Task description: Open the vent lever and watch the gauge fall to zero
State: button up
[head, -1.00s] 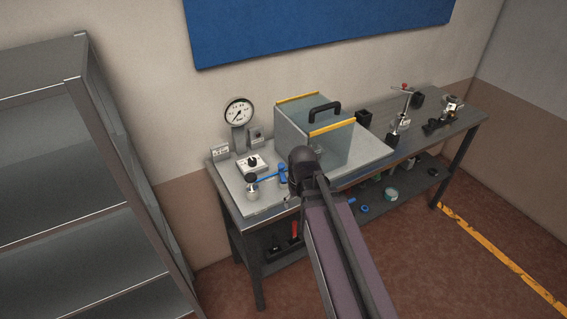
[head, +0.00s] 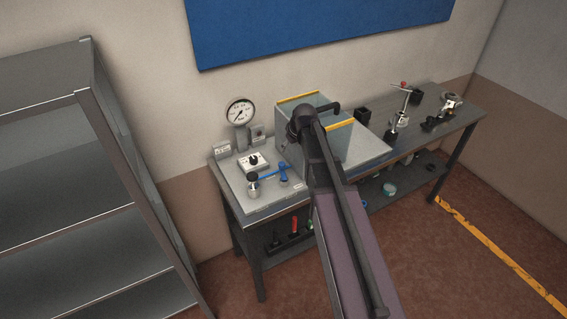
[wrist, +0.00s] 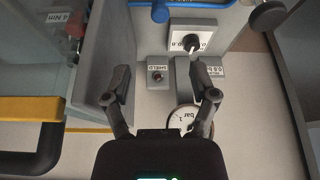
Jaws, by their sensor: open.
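The blue vent lever (head: 271,173) lies across the left of the bench panel beside a round metal fitting with a black top (head: 253,183). A blue part of it shows at the top edge of the wrist view (wrist: 186,4). The round white gauge (head: 240,111) stands on a post behind it; its needle is too small to read surely. In the wrist view the gauge (wrist: 183,118) is partly hidden behind my gripper. My gripper (wrist: 160,88) is open and empty, over the panel and apart from the lever. In the head view my arm hides it.
A black-knob box (head: 253,162) sits between lever and gauge. A grey box marked SHIELD (wrist: 157,76) is close to the fingers. The clear shield with yellow edges (head: 345,124) and black handle stands right of the panel. A metal shelf (head: 85,95) is at left.

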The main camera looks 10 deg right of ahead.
aim_at(282, 163)
jog(key=shift+f, duration=0.2)
jog(key=b+x, duration=1.2)
jog(key=x, duration=0.1)
jog(key=shift+w+f+b, duration=0.15)
jog(key=shift+f+b, duration=0.05)
jog(key=shift+b, duration=0.15)
dwell(0.3)
grip_shut()
dwell(0.4)
